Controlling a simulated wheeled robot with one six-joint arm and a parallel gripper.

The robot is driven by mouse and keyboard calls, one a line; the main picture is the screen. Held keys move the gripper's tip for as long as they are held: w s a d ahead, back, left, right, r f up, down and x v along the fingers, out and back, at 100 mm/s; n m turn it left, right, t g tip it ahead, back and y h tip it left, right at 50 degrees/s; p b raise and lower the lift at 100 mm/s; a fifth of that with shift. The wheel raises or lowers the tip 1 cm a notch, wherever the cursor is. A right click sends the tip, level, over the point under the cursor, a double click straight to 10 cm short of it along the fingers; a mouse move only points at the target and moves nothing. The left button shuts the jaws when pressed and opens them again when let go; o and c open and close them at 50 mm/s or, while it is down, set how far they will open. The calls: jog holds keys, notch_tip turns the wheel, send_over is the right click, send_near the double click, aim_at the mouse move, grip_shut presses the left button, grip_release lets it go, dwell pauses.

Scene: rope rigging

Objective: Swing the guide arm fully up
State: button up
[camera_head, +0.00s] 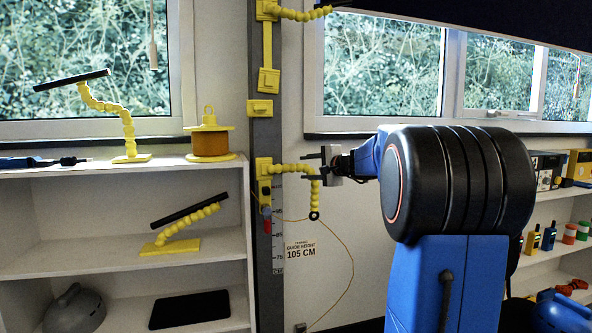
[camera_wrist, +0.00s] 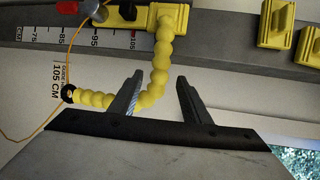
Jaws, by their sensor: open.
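The guide arm (camera_head: 316,190) is a yellow beaded arm on a yellow clamp (camera_head: 264,170) on the grey post. It runs out to the right, then bends down to a black ring (camera_head: 314,215) at its tip. My gripper (camera_head: 312,167) is open at the bend, pointing left toward the post. In the wrist view, the guide arm (camera_wrist: 161,78) shows between the fingertips of my open gripper (camera_wrist: 160,76); the left finger covers part of its beads. Contact cannot be told. A thin orange line (camera_head: 349,262) hangs from the ring.
The grey post (camera_head: 265,130) carries a scale and more yellow clamps (camera_head: 268,80). Another beaded arm (camera_head: 303,14) sticks out at its top. Shelves (camera_head: 120,260) with a yellow spool (camera_head: 209,140) stand left. A "105 CM" label (camera_head: 301,251) is on the wall.

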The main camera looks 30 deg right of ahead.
aim_at(299, 168)
jog(key=x, duration=0.6)
jog(key=shift+w+f, duration=0.1)
jog(key=shift+w, duration=0.25)
grip_shut()
